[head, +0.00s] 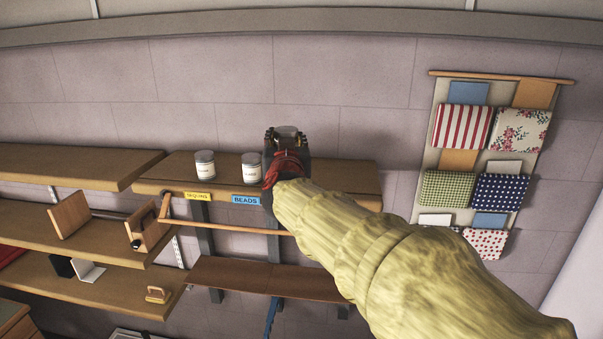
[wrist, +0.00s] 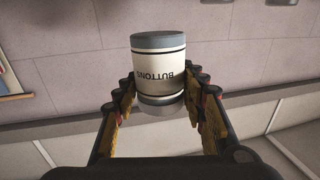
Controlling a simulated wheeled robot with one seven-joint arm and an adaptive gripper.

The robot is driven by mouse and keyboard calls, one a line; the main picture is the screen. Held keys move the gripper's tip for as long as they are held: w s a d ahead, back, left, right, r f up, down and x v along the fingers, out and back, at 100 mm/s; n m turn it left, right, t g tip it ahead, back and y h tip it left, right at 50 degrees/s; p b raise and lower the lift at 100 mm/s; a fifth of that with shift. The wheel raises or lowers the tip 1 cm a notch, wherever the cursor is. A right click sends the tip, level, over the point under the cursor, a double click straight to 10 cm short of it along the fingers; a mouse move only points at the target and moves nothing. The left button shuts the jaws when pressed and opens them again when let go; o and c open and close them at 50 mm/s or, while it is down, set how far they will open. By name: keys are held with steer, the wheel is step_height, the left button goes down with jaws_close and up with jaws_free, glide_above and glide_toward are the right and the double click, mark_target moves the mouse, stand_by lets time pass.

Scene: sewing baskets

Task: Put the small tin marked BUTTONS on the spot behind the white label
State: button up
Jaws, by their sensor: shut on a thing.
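The small tin marked BUTTONS (wrist: 158,72) is white with grey bands, held between my fingers; its lettering appears upside down in the wrist view. In the head view only its top (head: 287,130) shows. My gripper (head: 286,140) is shut on it, in front of the wall at the upper shelf (head: 340,172). Whether the tin touches the shelf I cannot tell. Two white tins, one (head: 205,165) behind a yellow label (head: 198,196) and one (head: 251,167) behind a blue BEADS label (head: 245,200), stand left of my gripper. No white label shows; my arm hides part of the shelf edge.
A wooden rail (head: 230,228) runs in front of and below the shelf. Side shelves (head: 70,167) with wooden blocks are at left. A fabric hanging (head: 430,150) is on the wall at right. The shelf's right end looks bare.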

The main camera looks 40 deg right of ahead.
steer(key=w+d+f, duration=0.1)
steer(key=d+f, duration=0.1)
steer(key=d, duration=0.1)
steer(key=w+d+f, duration=0.2)
steer(key=d+f, duration=0.1)
steer(key=w+d+f, duration=0.2)
steer(key=d+f, duration=0.1)
steer(key=shift+d+f+b, duration=0.1)
steer(key=shift+d+b, duration=0.1)
steer(key=shift+b, duration=0.2)
steer(key=f, duration=0.3)
steer(key=shift+w+d+f, duration=0.15)
steer(key=shift+w+f, duration=0.05)
steer(key=shift+f, duration=0.05)
steer(key=shift+s, duration=0.15)
steer(key=shift+f, duration=0.15)
steer(key=o, duration=1.3)
steer(key=shift+c, duration=0.2)
